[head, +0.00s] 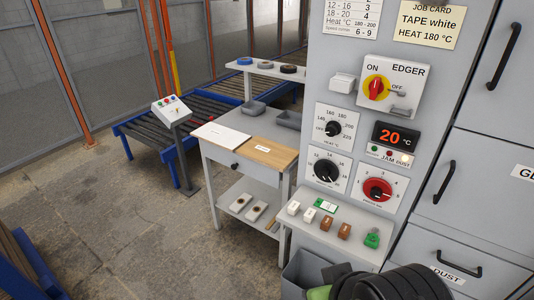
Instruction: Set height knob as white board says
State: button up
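On the grey machine panel in the head view, a black knob (326,171) sits on a white dial plate numbered in the tens. I take it for the height knob, but its caption is too small to read and its pointer setting is unclear. A white board (221,135) lies flat on the table beside a wooden board (258,150). No writing is legible on the white board. The wooden board bears a small white label. My gripper is not clearly in view; a black ribbed part at the bottom, seemingly of my arm, hides what is behind it.
Near the knob are a heat knob (332,128), a red knob (377,189), a red-yellow ON/OFF switch (376,88) and a display (395,136) reading 20 °C. A shelf (340,226) below holds several small samples. A job card (430,24) reads TAPE white, HEAT 180 °C.

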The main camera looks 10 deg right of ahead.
aim_at(326, 171)
jog(key=i+j, duration=0.75)
jog(key=k+l+u, duration=0.2)
jog(key=k+l, duration=0.1)
jog(key=l, duration=0.1)
